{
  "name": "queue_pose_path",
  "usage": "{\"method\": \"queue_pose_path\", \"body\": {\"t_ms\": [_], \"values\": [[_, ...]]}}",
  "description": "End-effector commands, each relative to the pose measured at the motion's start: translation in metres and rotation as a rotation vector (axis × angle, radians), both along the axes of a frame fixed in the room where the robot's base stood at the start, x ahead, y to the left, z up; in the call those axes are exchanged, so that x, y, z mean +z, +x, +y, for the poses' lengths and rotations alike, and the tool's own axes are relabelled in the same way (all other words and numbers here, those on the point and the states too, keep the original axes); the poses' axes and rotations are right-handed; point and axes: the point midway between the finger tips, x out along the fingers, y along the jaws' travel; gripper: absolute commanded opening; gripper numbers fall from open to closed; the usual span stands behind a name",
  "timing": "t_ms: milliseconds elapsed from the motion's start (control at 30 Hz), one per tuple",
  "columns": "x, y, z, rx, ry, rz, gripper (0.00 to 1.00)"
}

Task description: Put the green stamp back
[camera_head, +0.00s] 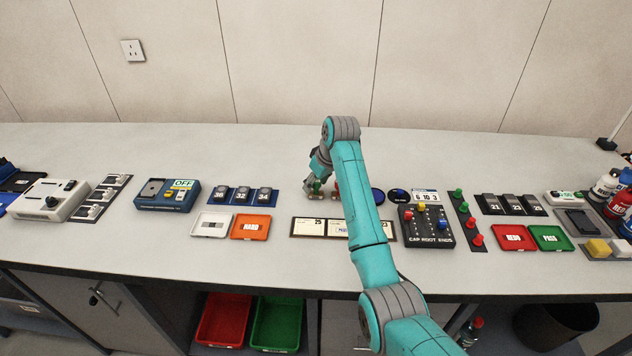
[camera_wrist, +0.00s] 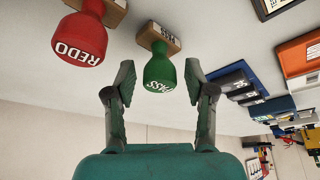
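The green stamp (camera_wrist: 158,68), with a wooden block base and lettering on its knob, stands on the bench; the wrist view is upside down. My gripper (camera_wrist: 158,72) is open, with one finger on each side of the green knob and visible gaps between. The red stamp (camera_wrist: 80,38), marked REDO, stands beside the green one. In the head view the green stamp (camera_head: 316,187) is small and partly covered by my gripper (camera_head: 313,184). Whether the fingertips reach fully around the knob is hard to tell.
A framed card strip (camera_head: 308,227) lies in front of the stamps. A black control panel (camera_head: 427,228) and dark blue round pads (camera_head: 398,195) are to the right. The bench behind is clear.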

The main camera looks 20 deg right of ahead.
Motion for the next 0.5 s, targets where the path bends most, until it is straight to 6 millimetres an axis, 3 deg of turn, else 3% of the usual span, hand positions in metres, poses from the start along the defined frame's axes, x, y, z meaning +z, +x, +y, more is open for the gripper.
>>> {"method": "queue_pose_path", "body": {"t_ms": [300, 500], "values": [[0.003, 0.000, 0.000, 0.000, 0.000, -0.001, 0.56], [0.025, -0.007, -0.004, -0.001, 0.000, -0.004, 0.56]]}}
